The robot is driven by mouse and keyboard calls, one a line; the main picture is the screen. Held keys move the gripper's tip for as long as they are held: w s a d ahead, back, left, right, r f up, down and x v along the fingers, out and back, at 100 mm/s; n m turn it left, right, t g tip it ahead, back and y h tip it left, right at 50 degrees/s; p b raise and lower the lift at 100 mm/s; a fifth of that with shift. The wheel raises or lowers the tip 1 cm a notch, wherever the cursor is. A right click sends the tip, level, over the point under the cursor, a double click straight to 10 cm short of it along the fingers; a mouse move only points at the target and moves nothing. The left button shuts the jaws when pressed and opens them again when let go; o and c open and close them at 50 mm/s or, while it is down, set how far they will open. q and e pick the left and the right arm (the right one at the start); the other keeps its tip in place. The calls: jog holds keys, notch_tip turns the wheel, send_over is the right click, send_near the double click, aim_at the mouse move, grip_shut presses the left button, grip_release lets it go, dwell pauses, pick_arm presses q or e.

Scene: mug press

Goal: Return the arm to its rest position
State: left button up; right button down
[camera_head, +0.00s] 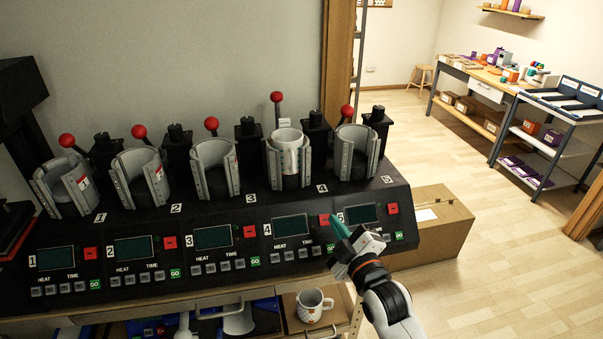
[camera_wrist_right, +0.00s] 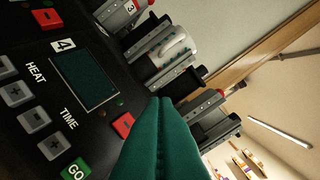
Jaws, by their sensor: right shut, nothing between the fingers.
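My right gripper (camera_head: 340,229) has green fingers and is in front of the mug press panel, between the displays of stations 4 and 5. In the right wrist view its two green fingers (camera_wrist_right: 162,130) lie together, shut and empty. The mug press (camera_head: 150,225) is a long black machine with several numbered stations. A white mug (camera_head: 291,152) sits in the clamp of station 4, and it also shows in the right wrist view (camera_wrist_right: 176,50). My left gripper is not in view.
A second mug (camera_head: 312,305) stands on the wooden shelf below the press. A cardboard box (camera_head: 430,225) is on the right behind my right arm. Red-knobbed levers (camera_head: 347,111) rise behind the clamps. The floor (camera_head: 500,270) at the right is clear.

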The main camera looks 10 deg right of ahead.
jog(key=s+d+f+m+g+h, duration=0.1)
jog(key=s+f+m+g+h, duration=0.1)
jog(key=s+f+m+g, duration=0.65)
jog(key=s+d+f+m+g+h, duration=0.1)
jog(key=s+f+g, duration=0.25)
jog(key=s, duration=0.75)
jog(key=s+d+f+m+g, duration=0.1)
jog(key=s+f+m+g, duration=0.2)
jog(key=s, duration=0.8)
notch_tip(320, 180, down, 33)
jog(key=n+g+b, duration=0.1)
jog(key=n+b, duration=0.1)
jog(key=b, duration=0.5)
jog(key=s+d+f+b, duration=0.1)
jog(key=s+f+b, duration=0.1)
jog(key=s+f, duration=0.6)
jog(key=s+d+f+g+b, duration=0.1)
jog(key=s+d+f+b, duration=0.1)
jog(key=s+f, duration=0.7)
notch_tip(320, 180, down, 6)
jog(key=shift+s+r+b, duration=0.25)
jog(key=shift+b, duration=0.3)
jog(key=c, duration=2.1)
grip_release()
